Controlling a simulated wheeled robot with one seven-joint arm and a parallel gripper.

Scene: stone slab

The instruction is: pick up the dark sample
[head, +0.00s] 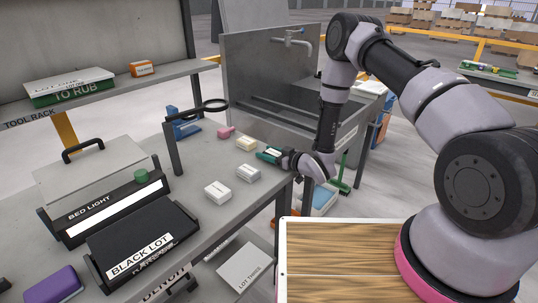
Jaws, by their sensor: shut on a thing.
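My gripper (279,157) is at the right end of the stone slab (202,228), reaching in from the right. It is shut on a small dark green block with a pale label, the dark sample (267,153). The fingers cover part of the block. I cannot tell whether it touches the slab or is just above it.
Near the gripper are two whitish blocks (217,192) (248,173), a cream block (247,143) and a pink piece (226,132). A magnifier on a post (173,150), a black "BLACK LOT" tray (140,243) and a "BED LIGHT" box (103,190) stand left. A metal sink (265,75) is behind.

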